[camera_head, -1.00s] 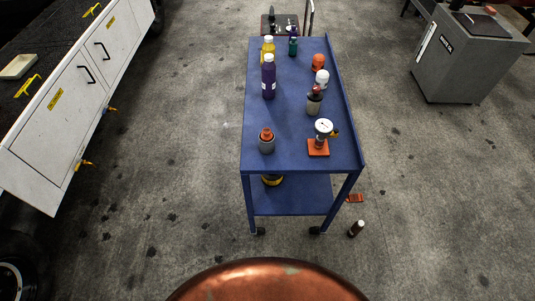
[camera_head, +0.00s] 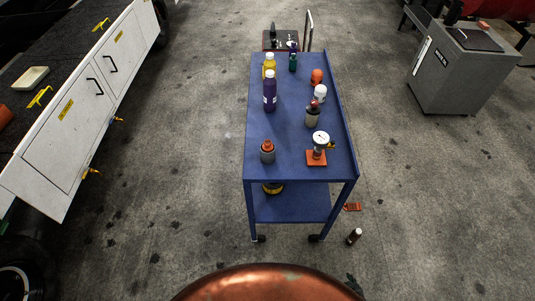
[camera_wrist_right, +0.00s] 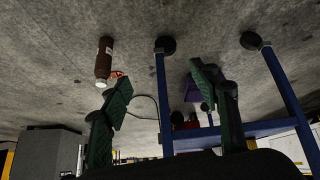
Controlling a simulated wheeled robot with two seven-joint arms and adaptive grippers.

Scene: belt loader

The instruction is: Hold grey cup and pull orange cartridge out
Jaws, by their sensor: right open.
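The grey cup (camera_head: 267,156) stands upright at the near left of the blue cart's top. The orange cartridge (camera_head: 267,145) sits in it, with its top showing above the rim. That view appears upside down and shows cart legs and floor; I cannot make out the cup there. My left gripper is not in view.
A small bottle (camera_head: 354,236) is on the floor. A white cabinet (camera_head: 70,130) stands left.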

